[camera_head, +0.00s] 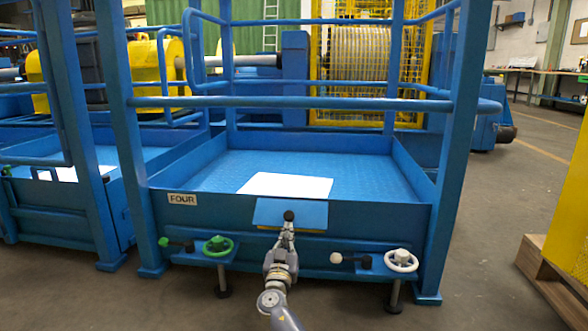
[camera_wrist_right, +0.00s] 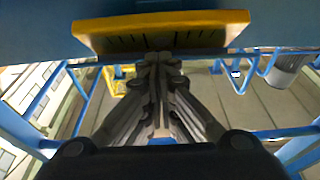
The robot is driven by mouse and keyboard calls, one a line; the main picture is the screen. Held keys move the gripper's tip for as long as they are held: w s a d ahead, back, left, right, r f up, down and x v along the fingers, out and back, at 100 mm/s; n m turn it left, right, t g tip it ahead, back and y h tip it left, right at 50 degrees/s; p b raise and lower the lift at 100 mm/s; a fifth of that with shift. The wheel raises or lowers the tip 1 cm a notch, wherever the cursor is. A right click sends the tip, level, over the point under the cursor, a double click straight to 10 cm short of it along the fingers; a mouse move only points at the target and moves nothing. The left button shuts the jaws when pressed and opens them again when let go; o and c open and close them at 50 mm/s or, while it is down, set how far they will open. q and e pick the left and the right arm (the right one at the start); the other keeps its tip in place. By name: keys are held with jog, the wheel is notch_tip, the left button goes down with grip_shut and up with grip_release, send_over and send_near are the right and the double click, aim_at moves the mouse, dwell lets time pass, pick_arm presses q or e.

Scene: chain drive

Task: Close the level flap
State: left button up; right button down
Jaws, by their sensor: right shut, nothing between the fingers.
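The level flap appears to be the light blue plate (camera_head: 268,212) at the middle of the blue front wall, right of the "FOUR" label. In the right wrist view a plate with a yellow edge and dark slots (camera_wrist_right: 160,32) stands against a blue surface; it looks like the same flap, standing out from the wall. My right gripper (camera_head: 288,228) is shut and empty at the lower edge of the flap. In the wrist view its fingertips (camera_wrist_right: 160,60) are just below the plate's edge; contact cannot be told. A dark round knob (camera_head: 289,215) shows at the flap. My left gripper is out of view.
A green handwheel (camera_head: 218,246) is left of my arm and a white handwheel (camera_head: 401,261) is right, each on a small blue shelf with a lever. Blue posts (camera_head: 452,150) and rails frame the platform. A wooden pallet (camera_head: 552,282) is at the right.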

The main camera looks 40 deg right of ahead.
jog(key=shift+w+d+f+t+h, duration=0.15)
jog(key=shift+d+f+t+h, duration=0.05)
jog(key=shift+f+t+h, duration=0.25)
dwell(1.2)
